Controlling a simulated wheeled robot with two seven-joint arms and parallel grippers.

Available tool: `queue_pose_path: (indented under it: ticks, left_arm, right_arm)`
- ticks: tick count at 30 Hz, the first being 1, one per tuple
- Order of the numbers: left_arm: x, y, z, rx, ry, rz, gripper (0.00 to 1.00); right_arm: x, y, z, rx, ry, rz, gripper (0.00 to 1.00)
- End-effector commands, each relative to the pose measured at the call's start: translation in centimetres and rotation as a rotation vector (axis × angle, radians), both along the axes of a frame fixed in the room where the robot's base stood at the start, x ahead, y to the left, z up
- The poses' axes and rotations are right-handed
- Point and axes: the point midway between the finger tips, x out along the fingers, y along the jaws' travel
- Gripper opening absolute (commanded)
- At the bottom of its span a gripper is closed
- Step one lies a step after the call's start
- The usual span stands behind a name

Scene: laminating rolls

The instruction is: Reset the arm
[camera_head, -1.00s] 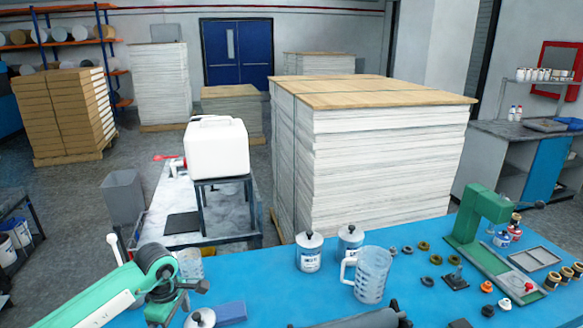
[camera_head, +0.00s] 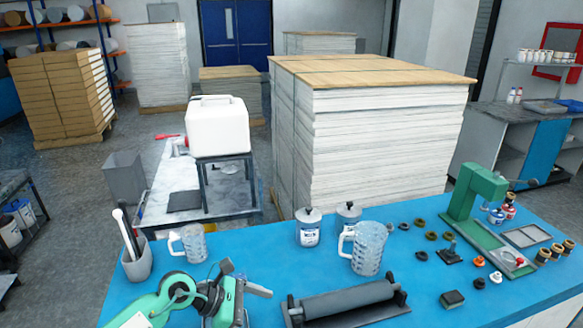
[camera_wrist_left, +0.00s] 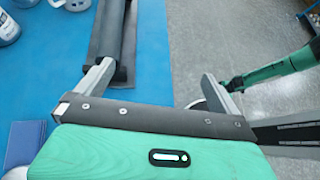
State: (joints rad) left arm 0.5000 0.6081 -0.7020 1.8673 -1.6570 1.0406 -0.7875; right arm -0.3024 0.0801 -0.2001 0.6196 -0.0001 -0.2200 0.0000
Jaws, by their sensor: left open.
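My left gripper (camera_head: 247,280) is over the near edge of the blue table (camera_head: 250,248), at the end of my green arm coming in from the lower left. In the left wrist view its two grey fingers (camera_wrist_left: 157,82) are spread wide with nothing between them. A dark roller on a base (camera_head: 345,299) lies to its right on the table, apart from it in the head view. The roller also shows beyond the left finger in the wrist view (camera_wrist_left: 108,32). My right gripper is not seen clearly in any view.
A clear jug (camera_head: 368,250), a measuring cup (camera_head: 193,243), a white can (camera_head: 308,228) and a pot with tools (camera_head: 137,262) stand on the table. A green press (camera_head: 474,200) stands at the right. Grey floor shows beyond the table edge in the wrist view.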

Motion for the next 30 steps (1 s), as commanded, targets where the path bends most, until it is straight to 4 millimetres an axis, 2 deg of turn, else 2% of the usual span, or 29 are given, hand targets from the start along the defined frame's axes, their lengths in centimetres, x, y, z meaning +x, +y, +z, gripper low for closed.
queue_pose_path:
  ticks: [1, 3, 7, 10, 12, 16, 20, 23, 26, 30]
  left_arm:
    - [-0.8, -1.7, 1.4, -0.134, 0.042, 0.045, 1.0]
    - [-1.3, -3.3, 3.8, -0.317, 0.106, 0.122, 1.0]
    - [-1.4, -4.1, 8.2, -0.644, 0.254, 0.281, 1.0]
    - [-1.0, -3.1, 10.8, -0.884, 0.389, 0.419, 1.0]
    - [-0.5, -1.7, 12.1, -1.043, 0.491, 0.523, 1.0]
    - [0.4, 1.9, 12.7, -1.321, 0.7, 0.731, 1.0]
    - [0.9, 6.3, 11.1, -1.571, 0.92, 0.962, 1.0]
    - [0.4, 9.6, 8.6, -1.741, 1.096, 1.156, 1.0]
    - [-1.0, 12.6, 5.1, -1.889, 1.27, 1.367, 1.0]
    - [-4.7, 15.6, -0.5, -2.048, 1.512, 1.693, 1.0]
  right_arm:
    - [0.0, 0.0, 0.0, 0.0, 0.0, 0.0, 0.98]
    - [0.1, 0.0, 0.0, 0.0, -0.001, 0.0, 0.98]
    - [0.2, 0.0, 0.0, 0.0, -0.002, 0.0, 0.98]
    - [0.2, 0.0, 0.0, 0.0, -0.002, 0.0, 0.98]
    - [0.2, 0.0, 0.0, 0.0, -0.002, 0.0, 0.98]
    - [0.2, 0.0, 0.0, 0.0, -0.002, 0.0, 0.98]
    - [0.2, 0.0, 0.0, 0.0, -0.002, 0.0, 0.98]
    - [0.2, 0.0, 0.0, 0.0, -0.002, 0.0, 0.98]
    - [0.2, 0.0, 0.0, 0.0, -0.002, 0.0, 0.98]
    - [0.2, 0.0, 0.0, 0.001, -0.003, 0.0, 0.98]
